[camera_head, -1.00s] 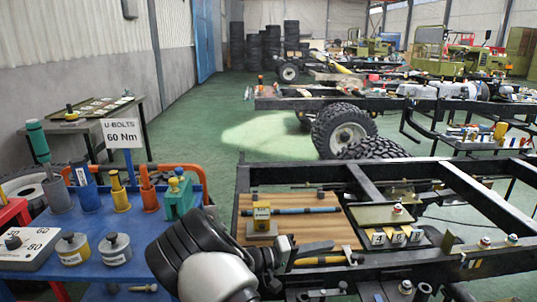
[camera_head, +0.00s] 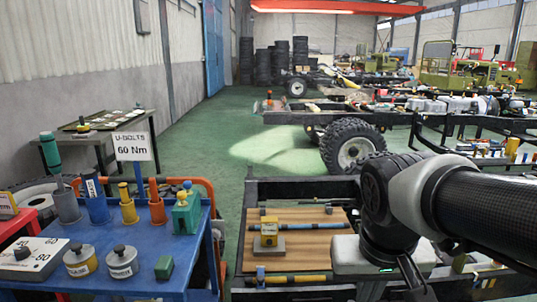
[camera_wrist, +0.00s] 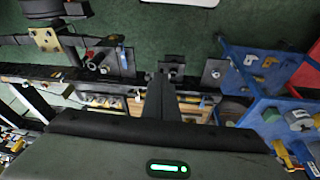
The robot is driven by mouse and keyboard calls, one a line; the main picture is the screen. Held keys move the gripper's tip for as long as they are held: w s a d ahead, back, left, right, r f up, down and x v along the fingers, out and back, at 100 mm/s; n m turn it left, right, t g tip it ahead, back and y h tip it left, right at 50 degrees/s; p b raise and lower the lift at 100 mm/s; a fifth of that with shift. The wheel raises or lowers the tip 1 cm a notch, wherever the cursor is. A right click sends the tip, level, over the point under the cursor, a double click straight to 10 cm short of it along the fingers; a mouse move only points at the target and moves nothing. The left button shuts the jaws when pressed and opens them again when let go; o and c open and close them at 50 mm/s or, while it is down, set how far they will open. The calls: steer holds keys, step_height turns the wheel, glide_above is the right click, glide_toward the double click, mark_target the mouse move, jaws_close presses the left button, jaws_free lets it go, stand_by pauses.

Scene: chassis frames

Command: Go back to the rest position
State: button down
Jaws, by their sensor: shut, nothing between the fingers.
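My gripper (camera_wrist: 161,92) points down over the chassis frame in the wrist view. Its fingers are together with nothing between them. In the head view my arm reaches in from the right, and the hand hangs over the right end of a wooden board (camera_head: 300,225) on the black chassis frame (camera_head: 290,187). The fingertips are not clear there. The arm hides part of the frame and whatever lies behind it.
A blue cart (camera_head: 150,250) stands at the left with colored tool holders, a green block (camera_head: 164,267) and a "U-BOLTS 60 Nm" sign (camera_head: 132,147). A yellow-topped block (camera_head: 269,235) and rods lie on the board. Green floor (camera_head: 225,130) is open behind.

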steer(key=s+a+r+t+p, duration=0.1)
steer(key=s+r+p, duration=0.1)
steer(key=r+p, duration=0.9)
steer(key=s+a+r+t+y+p, duration=0.1)
steer(key=s+r+p, duration=0.1)
steer(key=r+p, duration=0.9)
step_height(320, 180, up, 3)
steer(key=shift+r+n+p, duration=0.1)
steer(key=shift+n+p, duration=0.3)
